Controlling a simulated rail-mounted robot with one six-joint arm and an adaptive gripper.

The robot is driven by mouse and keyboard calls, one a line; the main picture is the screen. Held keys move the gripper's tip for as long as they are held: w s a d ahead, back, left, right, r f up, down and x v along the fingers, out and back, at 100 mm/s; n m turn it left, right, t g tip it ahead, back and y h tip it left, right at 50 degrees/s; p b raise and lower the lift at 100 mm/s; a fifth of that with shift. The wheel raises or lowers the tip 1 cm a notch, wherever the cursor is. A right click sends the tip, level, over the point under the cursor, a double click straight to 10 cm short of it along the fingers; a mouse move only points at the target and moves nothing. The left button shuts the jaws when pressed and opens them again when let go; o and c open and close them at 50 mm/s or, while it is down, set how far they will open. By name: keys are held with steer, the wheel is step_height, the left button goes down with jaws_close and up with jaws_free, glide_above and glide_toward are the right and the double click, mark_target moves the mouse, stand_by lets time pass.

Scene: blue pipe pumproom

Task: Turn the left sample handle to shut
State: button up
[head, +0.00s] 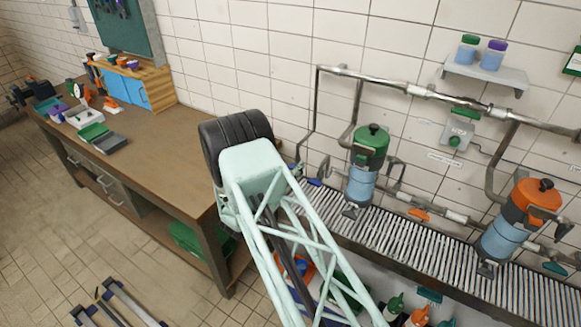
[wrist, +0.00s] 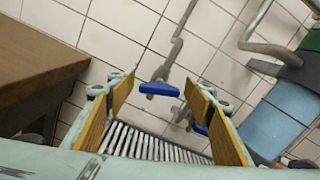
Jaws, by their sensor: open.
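A blue lever handle (wrist: 160,89) hangs on a grey pipe stem in the wrist view, lying crosswise between my fingers. My gripper (wrist: 163,82) is open, with wood-coloured finger pads on either side of the handle's outline. I cannot tell how far the handle is beyond the fingertips, and no contact shows. A second blue piece (wrist: 201,129) lies lower right, partly hidden by the right finger. In the head view, a small blue handle (head: 314,182) shows just right of my arm's end, which hides most of the gripper.
A green-topped vessel (head: 362,168) stands right of the blue handle; its blue body is at the right in the wrist view. An orange-topped vessel (head: 512,222) is farther right. A slatted grey rack (head: 400,245) runs below. A brown workbench (head: 160,140) stands left.

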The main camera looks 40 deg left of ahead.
steer(key=shift+w, duration=0.2)
steer(key=c, duration=0.9)
steer(key=shift+f+m+b, duration=0.15)
steer(key=shift+m+b, duration=0.35)
steer(key=shift+b, duration=0.3)
steer(key=shift+m+b, duration=1.7)
steer(key=shift+b, duration=0.7)
steer(key=o, duration=0.9)
